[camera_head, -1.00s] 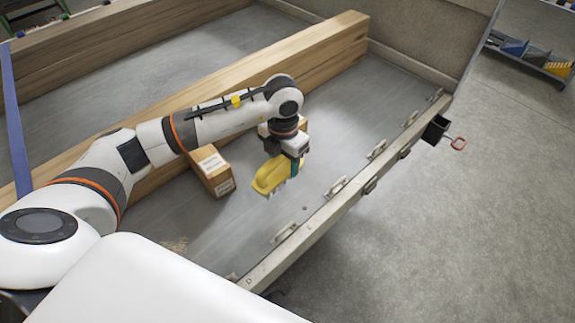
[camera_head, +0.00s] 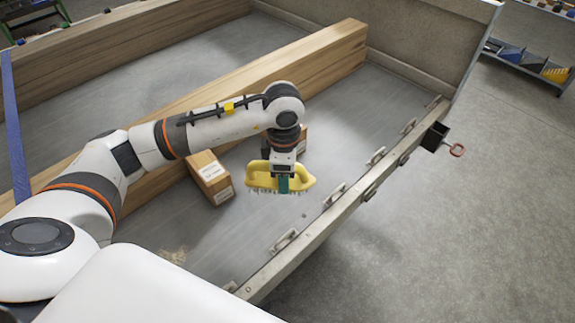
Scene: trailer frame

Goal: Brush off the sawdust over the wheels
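My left gripper (camera_head: 284,181) is shut on the handle of a yellow brush (camera_head: 261,176). The brush is level and side-on, its bristles facing down over the grey trailer floor (camera_head: 235,232). I cannot tell whether the bristles touch the floor. A small pale patch of sawdust (camera_head: 174,256) lies on the floor near the lower left, apart from the brush. No wheels can be made out. My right gripper is not in view.
Long wooden beams (camera_head: 318,62) lie across the trailer. A cardboard box (camera_head: 211,178) stands against the near beam, left of the brush; another is partly hidden behind my gripper. The trailer's side rail (camera_head: 325,225) with latches runs along the right. The floor between is mostly clear.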

